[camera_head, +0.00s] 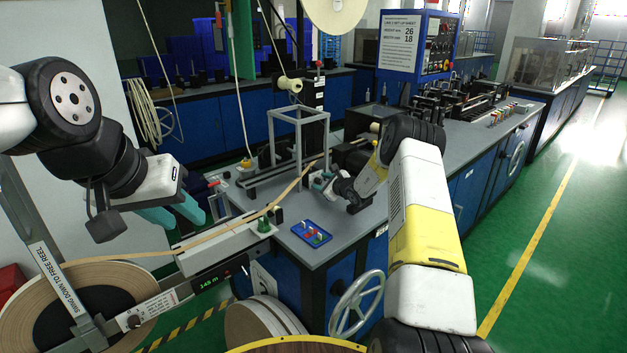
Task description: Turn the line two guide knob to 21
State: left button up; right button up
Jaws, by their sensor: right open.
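My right gripper (322,184), with teal fingertips, is open over the bench beside the paper tape (285,192) and a clear-framed stand (298,135). What lies between its fingers is too small to make out. My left gripper (180,214) is at the left, with its teal fingers apart and nothing visible between them, above the tape and the large reel (60,275). A small green knob (264,225) stands on the grey tape guide block (235,243). I cannot tell which part is the line two guide knob, and no knob scale is readable.
A blue panel (418,42) bears a line 2 set-up sheet (400,40) reading 26 and 18. A blue tray (311,233) with small red and green items lies on the bench corner. A handwheel (357,303) projects below. Green floor is clear at the right.

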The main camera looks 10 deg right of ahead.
jog(key=shift+c, duration=0.2)
grip_shut()
jog(key=shift+m, duration=0.3)
jog(key=shift+d+m+g+y, duration=0.2)
jog(key=shift+m+g+y, duration=0.15)
jog(key=shift+m, duration=0.25)
jog(key=shift+w+d+m+g+y, duration=0.15)
jog(key=shift+m+g+y, duration=0.45)
jog(key=shift+m, duration=0.6)
jog(key=m+y, duration=0.1)
jog(key=m, duration=0.1)
jog(key=m+g+y, duration=0.1)
jog(key=shift+w+d+m+y, duration=0.15)
jog(key=shift+m+y, duration=0.1)
jog(key=shift+m, duration=0.15)
